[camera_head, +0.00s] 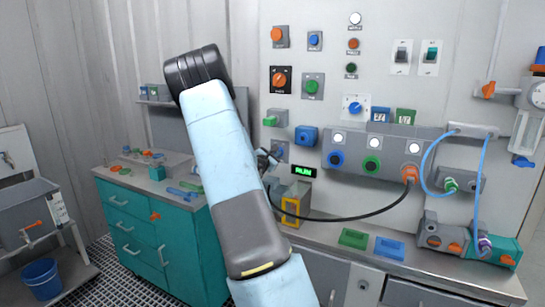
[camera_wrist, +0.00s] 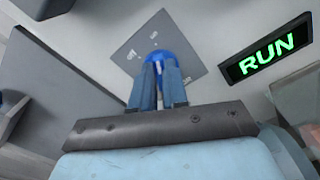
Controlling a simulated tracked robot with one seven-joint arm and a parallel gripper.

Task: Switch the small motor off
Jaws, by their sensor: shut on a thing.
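In the wrist view a blue knob (camera_wrist: 172,57) sits on a square grey plate (camera_wrist: 188,28) fixed to the wall. My gripper (camera_wrist: 160,64) reaches up to the plate with its two blue-grey fingers close together around the knob, shut on it. The fingers hide part of the knob. A black display (camera_wrist: 266,52) to the right of the plate reads RUN in green. I cannot tell which thing is the small motor.
Several coloured knobs and switches cover the wall above, including a blue box-shaped control (camera_head: 306,136). A grey panel (camera_head: 372,150) with lamps and a black cable (camera_head: 365,217) is to the right. A green tray (camera_head: 354,239) and a blue tray (camera_head: 389,248) lie on the bench.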

